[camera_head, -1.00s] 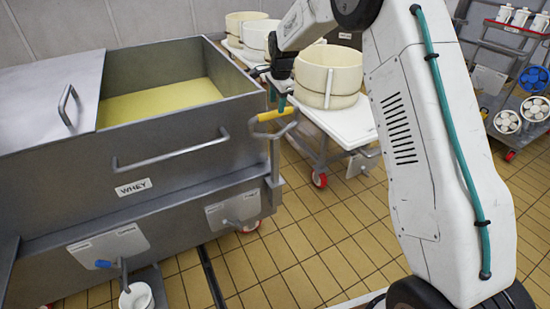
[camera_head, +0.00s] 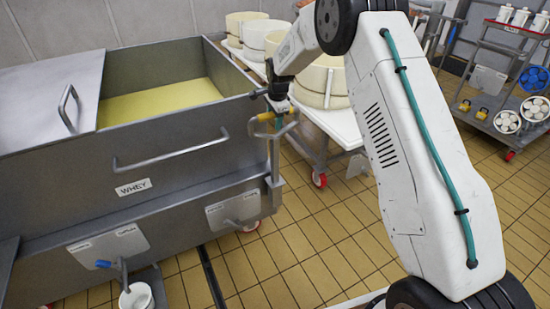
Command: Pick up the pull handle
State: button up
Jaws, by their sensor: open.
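The pull handle, with a yellow grip (camera_head: 265,117) and a grey metal loop below it, is at the right corner of the steel whey vat (camera_head: 160,150). My gripper (camera_head: 275,108) is right at it, reaching down from above, with its dark fingers open. The gripper hides part of the yellow grip. I cannot tell whether the fingers touch the handle or stand around it.
A white table (camera_head: 335,122) with cream round moulds (camera_head: 322,80) stands behind the gripper. A steel bar handle (camera_head: 172,155) sticks out from the vat's front. Tiled floor is clear in between.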

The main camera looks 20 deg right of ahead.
jog(key=shift+f, duration=0.25)
dwell(0.3)
grip_shut()
jog(key=shift+r, duration=0.1)
